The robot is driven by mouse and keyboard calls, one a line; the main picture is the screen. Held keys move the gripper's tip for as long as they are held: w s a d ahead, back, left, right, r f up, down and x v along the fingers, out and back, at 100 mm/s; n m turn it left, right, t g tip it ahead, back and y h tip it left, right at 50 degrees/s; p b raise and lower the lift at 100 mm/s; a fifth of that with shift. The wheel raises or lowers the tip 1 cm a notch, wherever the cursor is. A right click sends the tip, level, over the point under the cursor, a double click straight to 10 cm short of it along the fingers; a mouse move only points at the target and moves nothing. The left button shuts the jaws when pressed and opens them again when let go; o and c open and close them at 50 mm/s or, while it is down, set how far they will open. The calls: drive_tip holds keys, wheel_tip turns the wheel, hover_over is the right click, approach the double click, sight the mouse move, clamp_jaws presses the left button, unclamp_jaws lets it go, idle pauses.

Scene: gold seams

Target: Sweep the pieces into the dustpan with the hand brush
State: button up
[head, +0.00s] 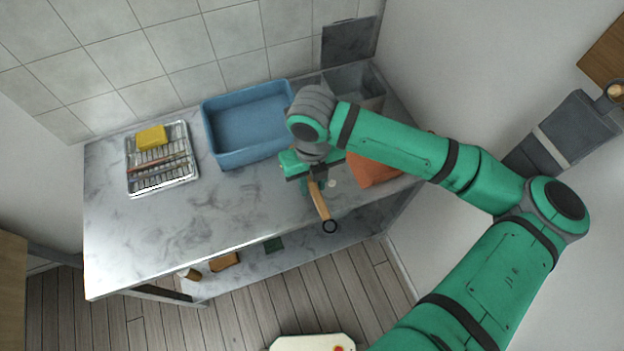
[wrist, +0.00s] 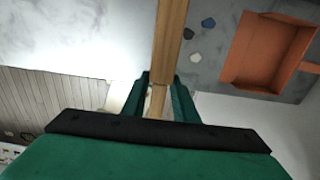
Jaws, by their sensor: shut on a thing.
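My gripper (head: 314,180) is shut on the wooden handle of the hand brush (head: 319,201), above the right part of the marble counter. The handle's ringed end points toward the counter's front edge; the brush head is hidden under my arm in the head view. In the wrist view the handle (wrist: 169,40) runs between my fingers (wrist: 158,88) and out of the top. The orange dustpan (head: 372,170) lies to the right, partly covered by my arm; it also shows in the wrist view (wrist: 229,70). A blue piece (wrist: 208,22), a dark piece (wrist: 188,33) and a white piece (wrist: 196,57) lie between handle and dustpan.
A blue tub (head: 232,158) stands behind and left of my gripper. A metal tray (head: 163,183) with a yellow sponge (head: 151,137) lies at the left. A grey bin (head: 372,85) stands at the back right. The counter's front left (head: 150,245) is clear.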

drive_tip(key=shift+f, duration=2.85)
drive_tip(key=shift+d, duration=0.1)
drive_tip(key=shift+w+d, duration=0.6)
drive_tip(key=shift+d, duration=1.3)
drive_tip(key=shift+w+d, duration=0.65)
drive_tip(key=shift+d, duration=1.3)
drive_tip(key=shift+w+d, duration=0.6)
drive_tip(key=shift+d, duration=1.3)
drive_tip(key=shift+d, duration=0.1)
